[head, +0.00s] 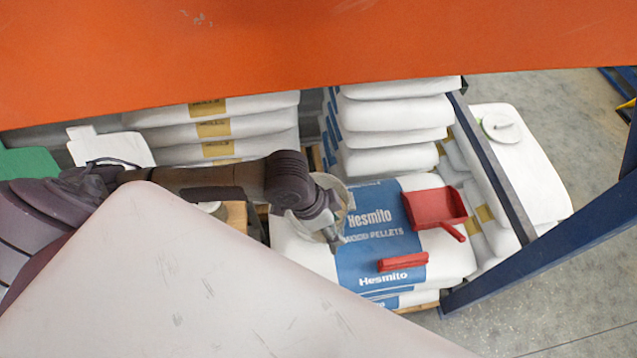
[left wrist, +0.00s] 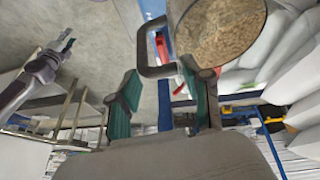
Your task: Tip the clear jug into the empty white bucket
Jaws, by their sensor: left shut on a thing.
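My left gripper (head: 333,232) reaches in from the left above the pellet sacks and is shut on the handle of the clear jug (head: 341,192). In the left wrist view the jug (left wrist: 215,35) shows its round mouth with brown pellets inside. Its dark handle (left wrist: 143,55) runs toward the green-padded fingers of the left gripper (left wrist: 162,95). My right gripper (left wrist: 67,42) shows small at the left of that view, well away from the jug; its jaw state is unclear. I cannot make out the empty white bucket for certain in either view.
A red dustpan (head: 436,207) and a red brush (head: 403,262) lie on the blue-and-white Hesmito sack (head: 300,255). Stacked white sacks (head: 392,140) stand behind. A large orange surface (head: 250,45) spans the top. A blue beam (head: 560,235) crosses the right; grey floor lies beyond.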

